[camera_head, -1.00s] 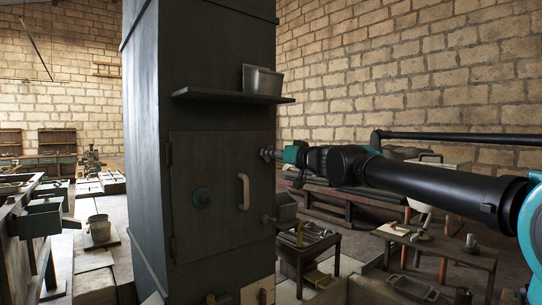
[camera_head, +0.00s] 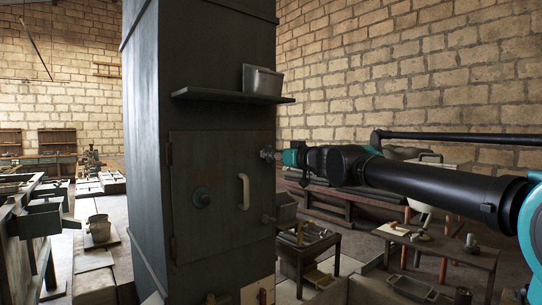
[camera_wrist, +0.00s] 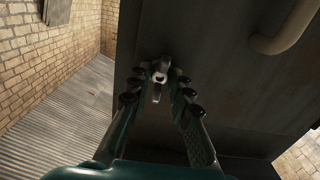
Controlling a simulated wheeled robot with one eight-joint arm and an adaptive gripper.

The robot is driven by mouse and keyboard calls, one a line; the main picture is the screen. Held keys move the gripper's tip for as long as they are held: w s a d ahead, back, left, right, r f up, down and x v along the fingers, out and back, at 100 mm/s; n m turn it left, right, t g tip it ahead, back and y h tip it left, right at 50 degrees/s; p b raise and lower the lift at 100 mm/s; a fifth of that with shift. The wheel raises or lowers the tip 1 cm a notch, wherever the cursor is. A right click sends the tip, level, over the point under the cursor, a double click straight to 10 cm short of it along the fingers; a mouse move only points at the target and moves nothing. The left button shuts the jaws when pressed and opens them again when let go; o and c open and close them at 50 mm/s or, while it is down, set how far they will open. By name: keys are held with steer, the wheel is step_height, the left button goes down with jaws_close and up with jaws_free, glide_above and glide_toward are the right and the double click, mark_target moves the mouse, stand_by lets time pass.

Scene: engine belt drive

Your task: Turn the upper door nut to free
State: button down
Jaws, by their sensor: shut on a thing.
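The upper door nut (camera_head: 266,154) sits at the right edge of the grey cabinet door (camera_head: 222,190), above the lower nut (camera_head: 267,219). My gripper (camera_head: 279,156) reaches it from the right. In the wrist view the nut (camera_wrist: 159,73) shows as a pale winged piece with a round hole, between the fingertips of my gripper (camera_wrist: 158,82). The fingers are shut on it. The far side of the nut and its stud are hidden.
A pale curved handle (camera_head: 243,191) stands out from the door, and it also shows in the wrist view (camera_wrist: 288,30). A shelf (camera_head: 232,96) with a grey metal bin (camera_head: 262,81) juts out above the door. A small table (camera_head: 307,243) with parts stands below right.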

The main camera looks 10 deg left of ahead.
steer(key=c, duration=1.4)
jaws_free()
steer(key=shift+o, duration=0.2)
steer(key=shift+d, duration=0.1)
steer(key=v, duration=1.2)
